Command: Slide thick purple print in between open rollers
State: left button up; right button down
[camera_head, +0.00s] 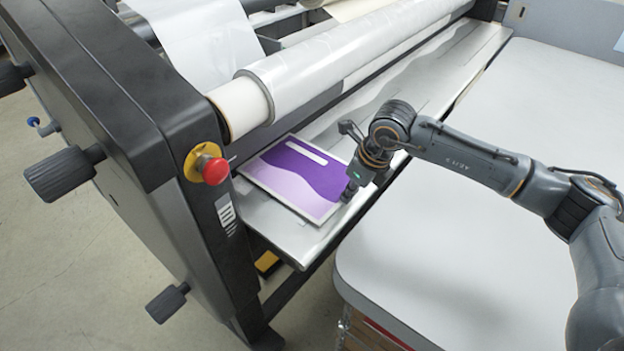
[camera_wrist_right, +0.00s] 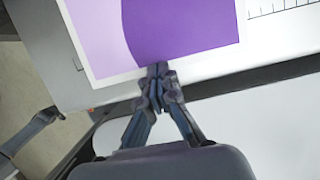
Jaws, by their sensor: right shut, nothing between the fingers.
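The thick purple print (camera_head: 293,180) lies flat on the laminator's metal feed table (camera_head: 283,236), below the film roll (camera_head: 330,70). Its far edge is close to the dark gap under the rolls; I cannot tell whether it reaches the rollers. The print also fills the top of the right wrist view (camera_wrist_right: 180,30). My right gripper (camera_head: 347,195) is shut and empty, its fingertips at the print's near edge on the right. In the right wrist view the closed fingertips (camera_wrist_right: 157,72) meet at the print's white border. My left gripper is not in view.
The laminator's black side housing (camera_head: 110,90) carries a red emergency button (camera_head: 215,171) and black knobs (camera_head: 65,175) at left. A light grey table (camera_head: 430,270) stands right of the feed table, across a narrow gap. The feed table right of the print is clear.

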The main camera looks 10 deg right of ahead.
aim_at(334, 193)
jog(key=shift+w+a+f, duration=0.1)
jog(key=shift+w+a, duration=0.35)
dwell(0.5)
jog(key=shift+w+a+b, duration=0.15)
jog(key=shift+w+b, duration=0.1)
jog(key=shift+b, duration=0.05)
jog(key=shift+w+a+b, duration=0.3)
jog(key=shift+w+a, duration=0.35)
jog(key=shift+w, duration=0.1)
dwell(0.4)
jog(key=shift+w+a, duration=0.15)
jog(key=shift+w, duration=0.05)
jog(key=shift+s+d, duration=0.4)
jog(key=shift+d, duration=0.05)
dwell(0.6)
jog(key=shift+p+v, duration=1.2)
jog(key=shift+v, duration=2.05)
